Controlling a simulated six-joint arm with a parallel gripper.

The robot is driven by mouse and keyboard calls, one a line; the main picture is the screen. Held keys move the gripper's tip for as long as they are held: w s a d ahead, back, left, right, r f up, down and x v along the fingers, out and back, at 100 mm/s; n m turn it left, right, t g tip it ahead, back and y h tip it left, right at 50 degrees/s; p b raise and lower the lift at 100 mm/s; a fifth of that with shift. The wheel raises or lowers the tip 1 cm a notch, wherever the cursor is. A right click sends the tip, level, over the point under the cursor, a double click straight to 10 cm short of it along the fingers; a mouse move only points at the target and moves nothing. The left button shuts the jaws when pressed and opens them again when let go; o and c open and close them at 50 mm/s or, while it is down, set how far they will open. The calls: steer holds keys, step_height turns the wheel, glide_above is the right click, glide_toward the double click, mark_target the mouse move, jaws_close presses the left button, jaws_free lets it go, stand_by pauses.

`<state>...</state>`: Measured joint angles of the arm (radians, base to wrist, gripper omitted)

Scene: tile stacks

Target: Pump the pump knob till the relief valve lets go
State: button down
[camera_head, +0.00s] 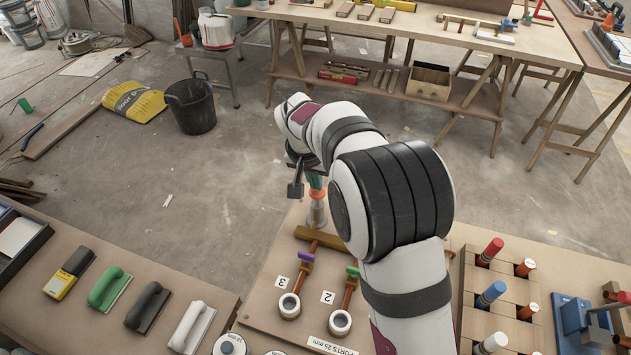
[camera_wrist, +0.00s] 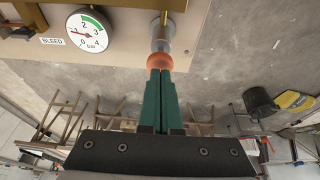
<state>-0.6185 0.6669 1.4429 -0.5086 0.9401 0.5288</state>
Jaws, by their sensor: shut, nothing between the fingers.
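The orange pump knob (camera_head: 317,194) sits on a pale metal pump body (camera_head: 317,215) at the far edge of the wooden board. My gripper (camera_head: 315,182), with teal fingers, is just above the knob, pointing down. In the wrist view the fingers (camera_wrist: 160,74) are shut and empty, their tips at the knob (camera_wrist: 160,61). I cannot tell whether they touch it. A round pressure gauge (camera_wrist: 88,31) marked bar has its needle near 1, left of the green band. I cannot make out the relief valve.
Ports 3 (camera_head: 289,305) and 2 (camera_head: 340,322) are at the board's front, with purple (camera_head: 307,256) and green (camera_head: 352,271) handles behind. Coloured pegs (camera_head: 491,293) stand to the right, trowels (camera_head: 110,289) lie left.

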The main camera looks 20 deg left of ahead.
mark_target(316, 193)
steer(key=shift+f, duration=0.3)
steer(key=shift+f, duration=1.55)
steer(key=w+v, duration=0.1)
steer(key=v, duration=1.3)
steer(key=shift+r, duration=0.25)
steer(key=r, duration=0.2)
steer(key=w+r, duration=0.1)
steer(key=shift+d, duration=0.3)
